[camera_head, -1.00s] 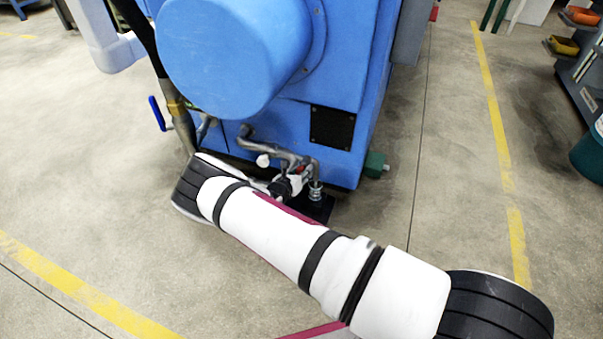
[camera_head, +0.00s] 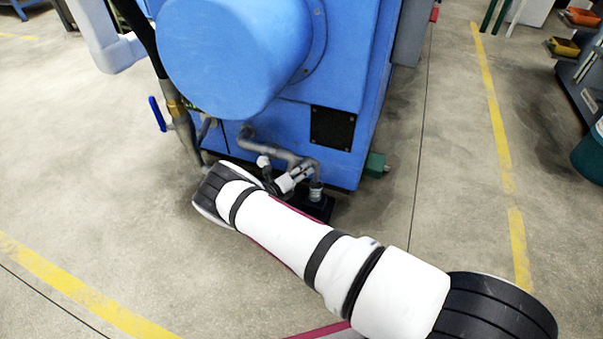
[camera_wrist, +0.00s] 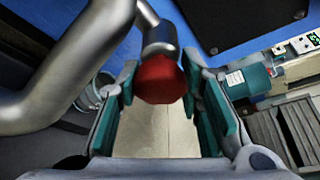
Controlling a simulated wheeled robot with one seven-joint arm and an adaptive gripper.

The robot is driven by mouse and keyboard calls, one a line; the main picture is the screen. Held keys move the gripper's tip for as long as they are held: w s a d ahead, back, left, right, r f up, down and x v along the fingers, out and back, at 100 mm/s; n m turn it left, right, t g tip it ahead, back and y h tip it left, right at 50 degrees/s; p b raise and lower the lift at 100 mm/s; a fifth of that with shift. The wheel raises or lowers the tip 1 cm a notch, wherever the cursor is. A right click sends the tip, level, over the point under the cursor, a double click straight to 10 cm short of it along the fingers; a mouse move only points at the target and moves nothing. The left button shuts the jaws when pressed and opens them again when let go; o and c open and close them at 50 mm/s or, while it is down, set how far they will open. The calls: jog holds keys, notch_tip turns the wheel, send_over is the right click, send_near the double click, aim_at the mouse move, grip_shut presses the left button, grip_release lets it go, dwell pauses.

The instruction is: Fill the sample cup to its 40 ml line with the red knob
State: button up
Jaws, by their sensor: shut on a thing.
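The red knob (camera_wrist: 159,80) sits at the end of a grey metal valve stem in the wrist view. My gripper (camera_wrist: 163,95) has its green-padded fingers on either side of it and is shut on it. In the head view my gripper (camera_head: 292,180) is small beside the pipes, and the knob is hidden there. The sample cup (camera_head: 316,191) stands on a dark stand under the bent spout pipe (camera_head: 312,166). In the wrist view a clear rim, seemingly the cup (camera_wrist: 88,98), shows left, partly behind the pipe. I cannot read its level or its line.
A blue-handled valve (camera_head: 157,113) stands to the left. The floor to the left and right is open, with yellow lines.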

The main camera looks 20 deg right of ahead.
dwell(0.6)
jog(key=o, duration=1.2)
jog(key=shift+c, duration=0.2)
jog(key=v, duration=1.2)
jog(key=shift+f, duration=0.15)
jog(key=shift+a, duration=0.15)
